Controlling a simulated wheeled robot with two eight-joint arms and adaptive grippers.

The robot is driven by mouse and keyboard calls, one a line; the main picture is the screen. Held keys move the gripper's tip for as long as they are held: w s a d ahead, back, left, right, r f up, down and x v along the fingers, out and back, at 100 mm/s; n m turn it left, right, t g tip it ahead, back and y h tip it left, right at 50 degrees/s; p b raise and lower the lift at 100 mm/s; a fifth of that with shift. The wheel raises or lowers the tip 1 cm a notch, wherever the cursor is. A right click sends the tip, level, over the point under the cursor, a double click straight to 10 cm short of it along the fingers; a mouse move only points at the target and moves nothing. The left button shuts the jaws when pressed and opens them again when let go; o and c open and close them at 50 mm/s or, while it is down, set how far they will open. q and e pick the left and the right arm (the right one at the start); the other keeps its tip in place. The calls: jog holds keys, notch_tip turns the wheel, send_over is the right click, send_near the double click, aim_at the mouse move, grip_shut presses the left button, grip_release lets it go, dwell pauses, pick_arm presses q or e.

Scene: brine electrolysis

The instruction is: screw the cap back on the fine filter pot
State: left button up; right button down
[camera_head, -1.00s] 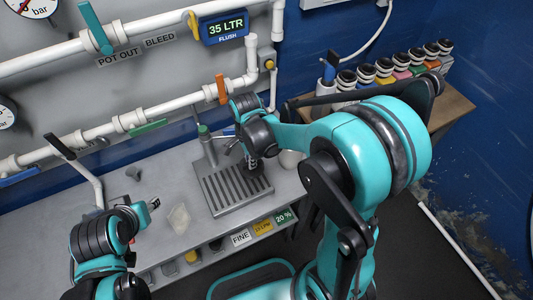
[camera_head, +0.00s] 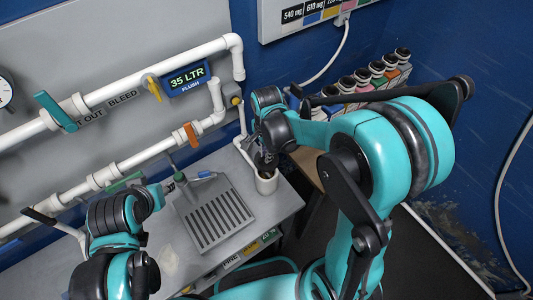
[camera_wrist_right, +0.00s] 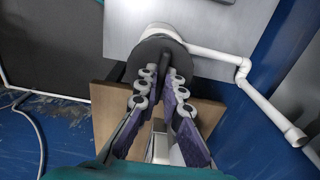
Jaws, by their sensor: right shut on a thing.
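A white pot (camera_head: 267,184) stands on the bench behind the right side of the slotted tray; it also shows in the right wrist view (camera_wrist_right: 160,31). My right gripper (camera_head: 266,161) is directly above the pot, pointing down. In the right wrist view my right gripper (camera_wrist_right: 164,78) is shut on the raised grip of a dark round cap (camera_wrist_right: 147,57). The cap overlaps the pot's mouth there; I cannot tell whether it touches the rim. My left gripper (camera_head: 163,188) is at the tray's left, partly hidden by its own wrist, and its fingers are unclear.
The slotted metal tray (camera_head: 200,237) lies on the grey bench (camera_head: 282,205). White pipes (camera_head: 168,147) with coloured valve handles run behind it. Several bottles (camera_head: 362,78) with dark caps stand on a shelf at the back right.

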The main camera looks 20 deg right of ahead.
jog(key=shift+f+b, duration=2.25)
jog(key=shift+f, duration=0.25)
jog(key=shift+f+b, duration=0.9)
jog(key=shift+b, duration=0.15)
dwell(0.6)
jog(key=m, duration=0.4)
jog(key=shift+w+m+b, duration=0.1)
jog(key=shift+m+b, duration=0.2)
jog(key=shift+m, duration=0.6)
jog(key=m, duration=0.2)
jog(key=shift+m, duration=0.4)
jog(key=shift+m+b, duration=0.3)
jog(key=shift+m, duration=1.1)
